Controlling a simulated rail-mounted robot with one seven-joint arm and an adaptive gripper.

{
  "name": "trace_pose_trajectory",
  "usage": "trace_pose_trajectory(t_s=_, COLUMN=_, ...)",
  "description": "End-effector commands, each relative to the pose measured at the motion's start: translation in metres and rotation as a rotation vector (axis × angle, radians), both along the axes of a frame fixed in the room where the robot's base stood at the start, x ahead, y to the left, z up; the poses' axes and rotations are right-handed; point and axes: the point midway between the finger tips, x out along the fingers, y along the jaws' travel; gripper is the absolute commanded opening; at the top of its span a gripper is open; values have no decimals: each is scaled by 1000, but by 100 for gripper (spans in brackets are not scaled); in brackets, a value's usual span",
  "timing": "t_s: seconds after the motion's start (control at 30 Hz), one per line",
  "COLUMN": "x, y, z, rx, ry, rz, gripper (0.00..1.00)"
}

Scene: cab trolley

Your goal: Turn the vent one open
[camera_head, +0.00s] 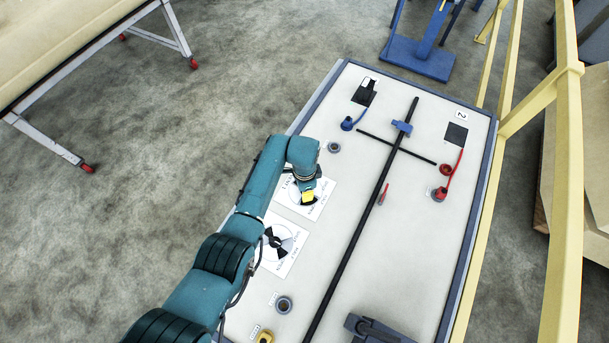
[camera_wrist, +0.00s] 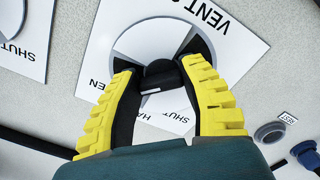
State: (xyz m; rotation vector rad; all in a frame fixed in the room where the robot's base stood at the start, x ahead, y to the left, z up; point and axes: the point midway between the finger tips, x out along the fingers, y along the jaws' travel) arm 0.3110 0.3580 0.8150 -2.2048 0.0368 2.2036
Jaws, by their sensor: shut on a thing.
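The vent plate under my gripper is white with a round grey-and-white dial; it shows in the head view (camera_head: 322,190) and the wrist view (camera_wrist: 235,30). A second vent plate (camera_head: 280,243) with a black-and-white dial lies nearer the robot, partly showing in the wrist view (camera_wrist: 18,55).
A long black bar (camera_head: 345,250) with a crossbar runs along the white trolley top (camera_head: 410,240). A blue plug (camera_head: 347,124) and a red plug (camera_head: 439,194) have cables to dark panels. Grey rings (camera_head: 334,147) sit nearby. Yellow rails (camera_head: 563,200) stand at right.

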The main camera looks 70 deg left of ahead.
Motion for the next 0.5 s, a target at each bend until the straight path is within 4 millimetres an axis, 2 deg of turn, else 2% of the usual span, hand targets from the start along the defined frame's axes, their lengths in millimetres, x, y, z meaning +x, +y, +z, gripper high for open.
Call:
trace_pose_trajectory(t_s=0.17, x=-1, y=-2, z=-4, rx=-3, ry=4, rz=0, gripper=7)
trace_pose_trajectory(t_s=0.2, x=-1, y=-2, z=-4, rx=-3, ry=4, rz=0, gripper=49)
trace_pose_trajectory(t_s=0.3, x=-1, y=-1, z=-3, rx=-2, ry=3, rz=0, gripper=68)
trace_pose_trajectory(t_s=0.33, x=-1, y=-1, z=-3, rx=-2, ry=3, rz=0, gripper=72)
trace_pose_trajectory(t_s=0.5, x=-1, y=-1, z=-1, rx=-1, ry=2, rz=1, gripper=72)
